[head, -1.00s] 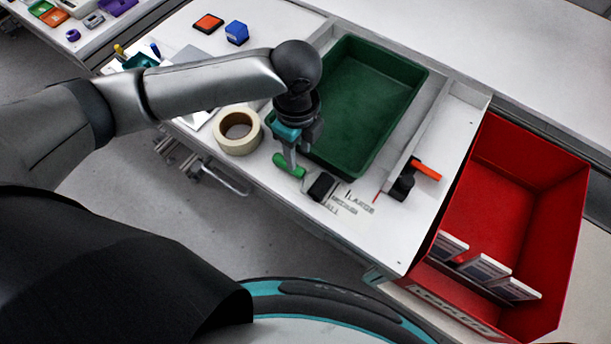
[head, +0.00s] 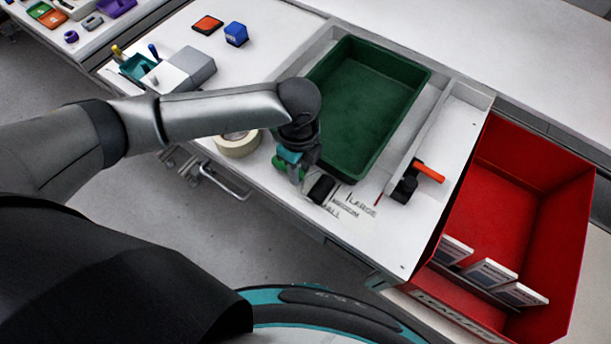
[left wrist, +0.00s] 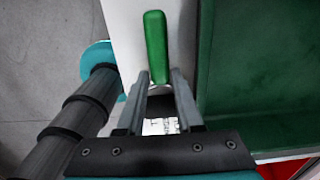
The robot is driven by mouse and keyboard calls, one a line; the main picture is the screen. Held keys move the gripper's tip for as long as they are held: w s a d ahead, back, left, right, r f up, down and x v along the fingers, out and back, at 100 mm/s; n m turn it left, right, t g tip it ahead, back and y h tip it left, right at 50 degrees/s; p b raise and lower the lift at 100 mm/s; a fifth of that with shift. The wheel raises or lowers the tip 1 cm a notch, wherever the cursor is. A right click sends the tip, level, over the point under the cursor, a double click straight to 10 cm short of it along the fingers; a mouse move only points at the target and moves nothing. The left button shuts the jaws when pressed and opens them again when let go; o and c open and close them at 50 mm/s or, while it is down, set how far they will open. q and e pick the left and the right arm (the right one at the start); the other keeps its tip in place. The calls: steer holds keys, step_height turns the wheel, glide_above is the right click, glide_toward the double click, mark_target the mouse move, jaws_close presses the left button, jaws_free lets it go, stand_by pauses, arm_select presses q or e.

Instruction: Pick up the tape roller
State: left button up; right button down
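The tape roller, with a green handle (left wrist: 155,47) and a black roller head (head: 321,188), lies near the front edge of the white table. My left gripper (head: 297,178) points down over it, partly hiding its handle and middle. In the left wrist view, my left gripper's (left wrist: 160,76) two fingers are apart, one on each side of the tool just below the green handle. I see a gap between them and no firm grip. The black head shows between the fingers. My right gripper is out of view.
A green tray (head: 362,115) stands right behind the gripper. A cream tape roll (head: 237,146) is left, partly behind my arm. A black tool with an orange handle (head: 428,173) lies right, beside a red bin (head: 540,190). Printed size words mark the table's front.

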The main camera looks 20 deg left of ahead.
arm_select(q)
jaws_close()
steer(key=shift+r, duration=0.1)
stand_by(0.3)
